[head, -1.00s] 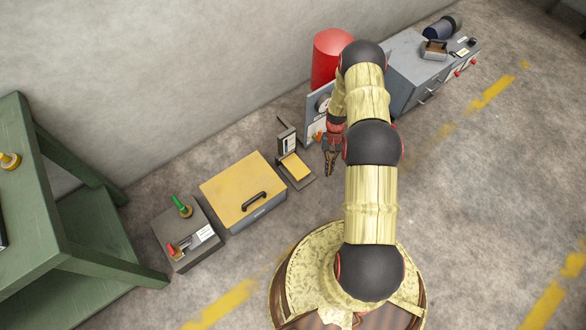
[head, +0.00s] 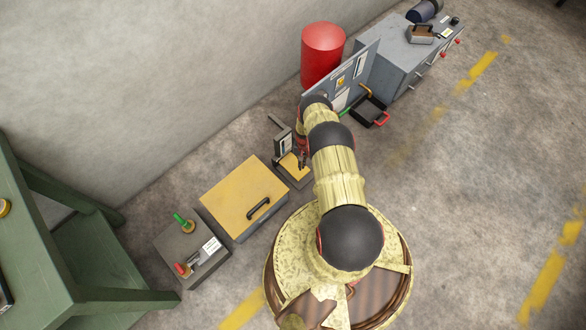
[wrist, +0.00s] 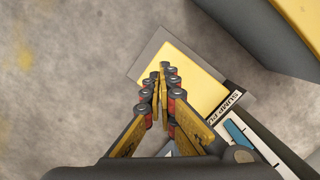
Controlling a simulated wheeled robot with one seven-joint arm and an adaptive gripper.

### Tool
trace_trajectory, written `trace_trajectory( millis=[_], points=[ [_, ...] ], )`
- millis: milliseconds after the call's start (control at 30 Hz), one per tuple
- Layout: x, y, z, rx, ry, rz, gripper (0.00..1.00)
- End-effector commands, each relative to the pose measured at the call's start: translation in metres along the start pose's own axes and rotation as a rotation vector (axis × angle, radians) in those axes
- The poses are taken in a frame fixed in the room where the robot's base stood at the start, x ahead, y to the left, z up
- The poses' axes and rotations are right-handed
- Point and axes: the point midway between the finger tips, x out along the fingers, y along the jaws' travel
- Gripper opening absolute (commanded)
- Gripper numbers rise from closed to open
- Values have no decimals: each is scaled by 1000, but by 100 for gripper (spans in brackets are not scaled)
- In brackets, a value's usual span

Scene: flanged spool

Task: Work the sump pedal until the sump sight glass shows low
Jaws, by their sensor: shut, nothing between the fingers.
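The sump pedal is a yellow plate (wrist: 205,88) on a grey base, with a "SUMP" label (wrist: 228,103) at its edge. It also shows in the head view (head: 290,163), partly behind my gripper. My gripper (wrist: 160,72) is shut and empty, with its fingertips over the pedal plate in the wrist view. I cannot tell whether they touch it. The sump sight glass (wrist: 240,134) is a pale strip with tick marks and a blue fill at one end, partly cut off by my gripper.
A yellow-lidded box (head: 243,197) with a black handle stands left of the pedal. A grey control box (head: 190,250) with green and red levers is beyond it. A red cylinder (head: 322,55), grey panel and grey cabinet (head: 400,60) stand right. Open floor lies at the right.

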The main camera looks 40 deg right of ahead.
Motion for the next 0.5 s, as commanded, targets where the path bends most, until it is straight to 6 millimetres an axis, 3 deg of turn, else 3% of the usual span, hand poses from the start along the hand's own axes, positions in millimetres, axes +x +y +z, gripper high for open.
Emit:
trace_trajectory(
  millis=[200, 500],
  points=[
    [-5, -5, -24, 31, 62, -14, 0],
    [-6, -6, -25, 39, 66, -15, 0]
  ],
)
